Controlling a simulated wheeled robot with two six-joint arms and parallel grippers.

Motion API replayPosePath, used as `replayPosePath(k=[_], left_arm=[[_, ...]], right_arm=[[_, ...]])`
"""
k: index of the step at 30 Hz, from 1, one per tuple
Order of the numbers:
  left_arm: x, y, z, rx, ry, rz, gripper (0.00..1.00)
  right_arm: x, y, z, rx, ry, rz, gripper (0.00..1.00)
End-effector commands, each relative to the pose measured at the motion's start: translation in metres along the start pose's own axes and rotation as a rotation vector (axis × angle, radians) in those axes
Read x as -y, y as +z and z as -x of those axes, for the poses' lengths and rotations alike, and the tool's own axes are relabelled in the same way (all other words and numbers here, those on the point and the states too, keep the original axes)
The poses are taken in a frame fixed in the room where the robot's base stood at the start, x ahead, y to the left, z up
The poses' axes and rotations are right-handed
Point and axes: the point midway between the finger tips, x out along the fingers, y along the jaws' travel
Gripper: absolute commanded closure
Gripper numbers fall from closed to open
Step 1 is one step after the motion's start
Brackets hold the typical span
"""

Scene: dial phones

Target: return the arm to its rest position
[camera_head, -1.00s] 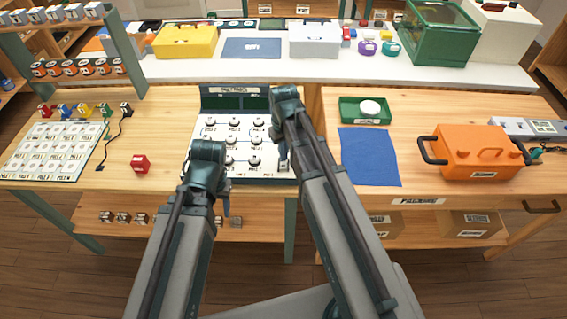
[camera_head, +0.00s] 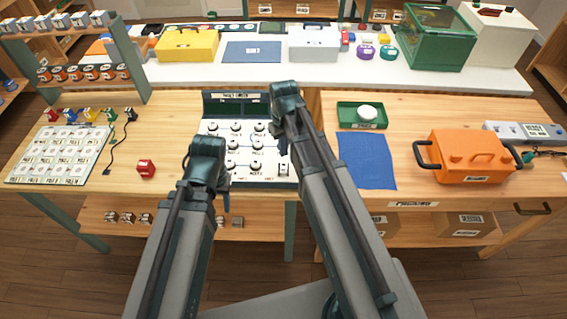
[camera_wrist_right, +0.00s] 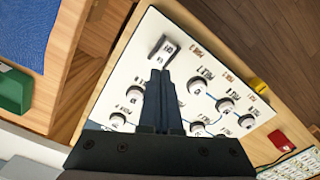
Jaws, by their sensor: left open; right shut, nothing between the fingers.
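My left gripper (camera_head: 226,199) points down at the near left edge of the white dial panel (camera_head: 211,176); its fingers are small in the head view and hold nothing visible. My right gripper (camera_head: 283,166) hangs over the right side of the panel, and its arm hides part of it. In the right wrist view the right fingers (camera_wrist_right: 161,82) are shut and empty. Their tips are close to a small grey switch (camera_wrist_right: 163,50) at the panel's corner; I cannot tell whether they touch it. Several round knobs stand on the panel.
A blue mat (camera_head: 366,160) and a green tray (camera_head: 349,116) with a white round piece lie right of the panel. An orange toolbox (camera_head: 470,155) stands farther right. A red block (camera_head: 146,169) and a labelled board (camera_head: 60,155) are at left.

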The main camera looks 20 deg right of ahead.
Motion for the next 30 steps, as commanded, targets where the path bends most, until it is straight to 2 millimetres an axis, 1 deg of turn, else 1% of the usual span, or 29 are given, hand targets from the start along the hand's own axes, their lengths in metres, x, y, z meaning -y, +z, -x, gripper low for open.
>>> replayPosePath(k=[1, 6, 15, 17, 20, 21, 24, 27, 30], left_arm=[[0.001, 0.001, 0.008, 0.000, 0.000, 0.000, 0.50], [0.002, 0.001, 0.019, 0.000, 0.000, 0.000, 0.50], [0.002, 0.001, 0.018, 0.000, 0.000, 0.000, 0.50], [0.002, 0.001, 0.018, 0.000, 0.000, 0.000, 0.50], [0.002, 0.001, 0.018, 0.000, 0.000, 0.000, 0.50], [0.002, 0.001, 0.018, 0.000, 0.000, 0.000, 0.50], [0.002, 0.001, 0.018, 0.000, 0.000, 0.000, 0.50], [0.002, 0.001, 0.018, 0.000, 0.000, 0.000, 0.50], [0.002, 0.001, 0.018, 0.000, 0.000, 0.000, 0.50]], right_arm=[[0.000, 0.000, 0.008, 0.000, 0.000, 0.000, 1.00], [0.000, 0.000, 0.019, 0.000, 0.000, 0.000, 1.00], [0.000, 0.000, 0.018, 0.000, 0.000, 0.000, 1.00], [0.005, 0.004, 0.018, 0.002, 0.002, 0.004, 1.00], [0.033, 0.022, 0.018, 0.013, 0.013, 0.023, 1.00], [0.049, 0.034, 0.018, 0.019, 0.021, 0.032, 1.00], [0.085, 0.063, 0.019, 0.034, 0.046, 0.056, 1.00], [0.111, 0.088, 0.019, 0.045, 0.069, 0.074, 1.00], [0.128, 0.106, 0.019, 0.050, 0.086, 0.084, 1.00]])
